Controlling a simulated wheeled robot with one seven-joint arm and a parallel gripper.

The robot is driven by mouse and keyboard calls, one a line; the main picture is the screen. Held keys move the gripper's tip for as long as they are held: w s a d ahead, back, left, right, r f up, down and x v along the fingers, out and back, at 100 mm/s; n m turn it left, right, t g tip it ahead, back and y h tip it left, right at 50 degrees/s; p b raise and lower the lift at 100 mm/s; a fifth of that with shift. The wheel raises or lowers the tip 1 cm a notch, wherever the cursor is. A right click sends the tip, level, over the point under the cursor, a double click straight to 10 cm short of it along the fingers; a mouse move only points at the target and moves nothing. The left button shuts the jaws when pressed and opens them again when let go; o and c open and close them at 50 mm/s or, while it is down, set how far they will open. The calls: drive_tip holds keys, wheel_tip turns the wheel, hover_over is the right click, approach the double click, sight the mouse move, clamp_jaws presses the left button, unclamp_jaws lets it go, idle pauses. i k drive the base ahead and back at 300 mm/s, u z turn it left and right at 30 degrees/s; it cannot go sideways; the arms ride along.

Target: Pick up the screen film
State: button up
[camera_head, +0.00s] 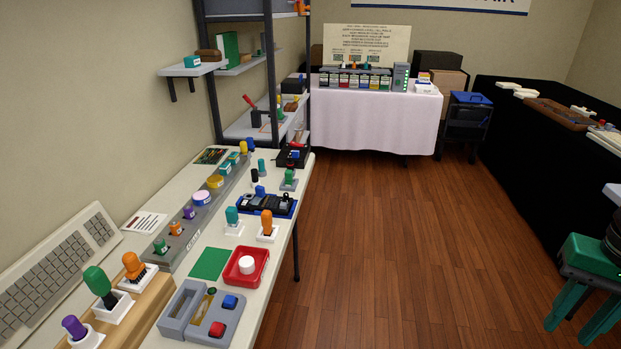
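I cannot single out the screen film for sure at this size. A flat green square (210,263) lies on the long white table (150,200) along the left wall. A red tray (246,266) with a white round piece (247,265) is just right of it. A grey two-part holder (201,315) with a blue and a red block is in front of them. Small round rolls or jars (202,198) stand on a long grey rail (185,246) behind. My gripper is not in view.
A beige keyboard (52,270) and a wooden rack of coloured-handled tools (130,312) fill the table's near left. Shelves (265,120) stand beyond, and a white-clothed table (370,118) at the back. A green stool (590,257) is at right. The wooden floor (400,260) between is clear.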

sight(260, 192)
drive_tip(key=z, duration=0.4)
drive_tip(key=i, duration=2.15)
drive_tip(key=u, duration=1.05)
drive_tip(key=i, duration=0.6)
drive_tip(key=u, duration=0.45)
